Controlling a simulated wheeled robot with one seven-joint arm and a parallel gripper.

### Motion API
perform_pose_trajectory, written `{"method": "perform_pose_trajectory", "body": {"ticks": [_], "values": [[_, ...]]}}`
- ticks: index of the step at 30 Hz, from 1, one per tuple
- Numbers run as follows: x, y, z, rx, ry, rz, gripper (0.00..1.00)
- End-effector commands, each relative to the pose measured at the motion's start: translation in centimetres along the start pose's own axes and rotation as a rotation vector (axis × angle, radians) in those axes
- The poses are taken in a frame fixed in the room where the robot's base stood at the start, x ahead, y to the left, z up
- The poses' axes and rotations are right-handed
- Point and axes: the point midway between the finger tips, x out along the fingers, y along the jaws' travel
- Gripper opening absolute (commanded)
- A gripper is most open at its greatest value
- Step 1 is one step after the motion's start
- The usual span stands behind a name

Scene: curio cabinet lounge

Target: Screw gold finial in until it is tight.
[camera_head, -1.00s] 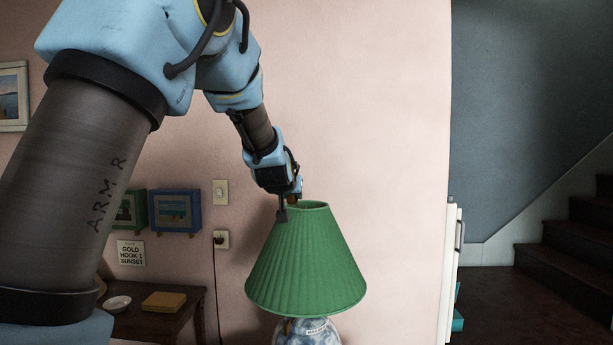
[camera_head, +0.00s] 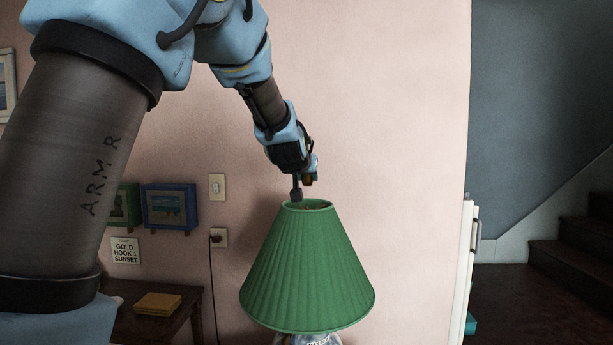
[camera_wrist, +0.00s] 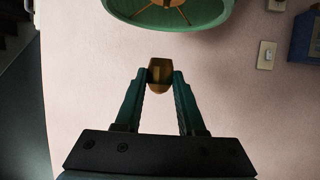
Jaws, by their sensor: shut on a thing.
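The gold finial (camera_wrist: 159,72) is held between the two green fingertips of my gripper (camera_wrist: 160,78) in the wrist view. It is a small rounded brass-coloured piece. The lamp's green pleated shade (camera_head: 307,265) stands upright in the head view, and my gripper (camera_head: 309,180) is just above its open top. In the wrist view the shade's top ring (camera_wrist: 222,20) is at the upper edge, with thin brass spokes (camera_wrist: 162,5) across it. The finial is apart from the spokes there. The threaded post is not clearly seen, and the lamp base is mostly cut off.
Behind the lamp is a pink wall with a light switch (camera_head: 217,187) and an outlet (camera_head: 219,237). A dark side table (camera_head: 178,318) with a yellow book (camera_head: 158,303) stands at the left. The space right of the shade is clear up to the white door edge (camera_head: 467,270).

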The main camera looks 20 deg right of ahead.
Motion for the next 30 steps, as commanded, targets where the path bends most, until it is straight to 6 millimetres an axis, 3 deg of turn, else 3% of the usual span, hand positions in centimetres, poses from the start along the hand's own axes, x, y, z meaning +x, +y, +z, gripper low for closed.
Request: {"method": "perform_pose_trajectory", "body": {"ticks": [16,30], "values": [[1.8,-0.1,4.2,0.000,0.001,-0.001,0.00],[1.9,0.0,4.6,0.000,0.001,0.000,0.00]]}}
